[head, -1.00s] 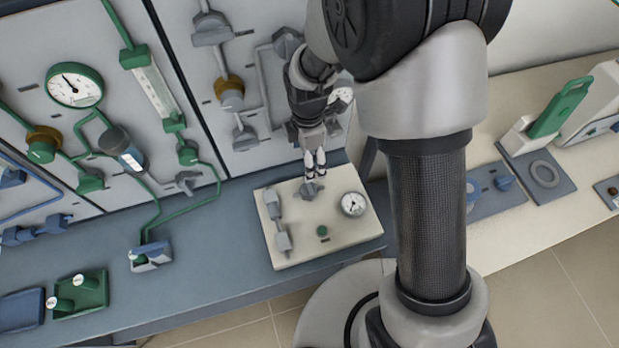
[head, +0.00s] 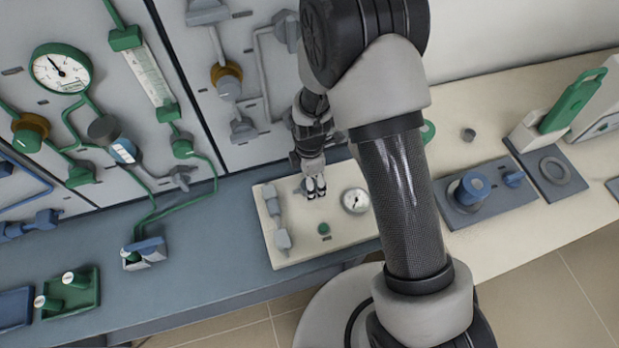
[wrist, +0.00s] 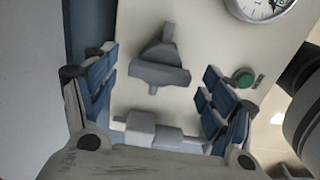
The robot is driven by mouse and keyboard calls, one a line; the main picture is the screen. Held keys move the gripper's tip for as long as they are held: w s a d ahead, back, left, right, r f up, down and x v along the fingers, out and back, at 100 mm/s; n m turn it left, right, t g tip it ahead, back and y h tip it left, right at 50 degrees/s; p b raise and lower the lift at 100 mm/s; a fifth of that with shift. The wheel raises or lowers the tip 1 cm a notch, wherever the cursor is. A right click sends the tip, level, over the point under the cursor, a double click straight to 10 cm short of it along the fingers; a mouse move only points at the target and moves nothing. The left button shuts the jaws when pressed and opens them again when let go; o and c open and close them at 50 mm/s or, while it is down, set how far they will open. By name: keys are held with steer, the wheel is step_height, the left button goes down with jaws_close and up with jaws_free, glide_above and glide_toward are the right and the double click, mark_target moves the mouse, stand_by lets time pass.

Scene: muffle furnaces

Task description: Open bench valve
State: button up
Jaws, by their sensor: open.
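The bench valve is a grey handle with a wide cross-piece and a narrow stem, on a beige panel (head: 290,252). In the wrist view the valve (wrist: 160,72) lies between and just beyond the fingers, with its cross-piece running sideways. My gripper (head: 316,188) is over the panel's upper middle and hides the valve in the head view. In the wrist view my gripper (wrist: 160,88) is open, with blue-padded fingers on both sides of the valve. No contact shows; the exact height above the panel cannot be told.
The panel also carries a round gauge (head: 355,201), a green button (head: 323,228) and grey pipe fittings (head: 277,222). A wall panel with green piping (head: 62,68) stands behind. A green tray (head: 72,292) sits on the blue bench at left.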

steer(key=shift+c, duration=0.6)
steer(key=c, duration=0.9)
steer(key=shift+m, duration=0.3)
steer(key=m, duration=0.3)
steer(key=shift+m, duration=0.3)
steer(key=m, duration=0.4)
steer(key=shift+p, duration=0.3)
steer(key=m, duration=0.9)
steer(key=shift+m, duration=0.3)
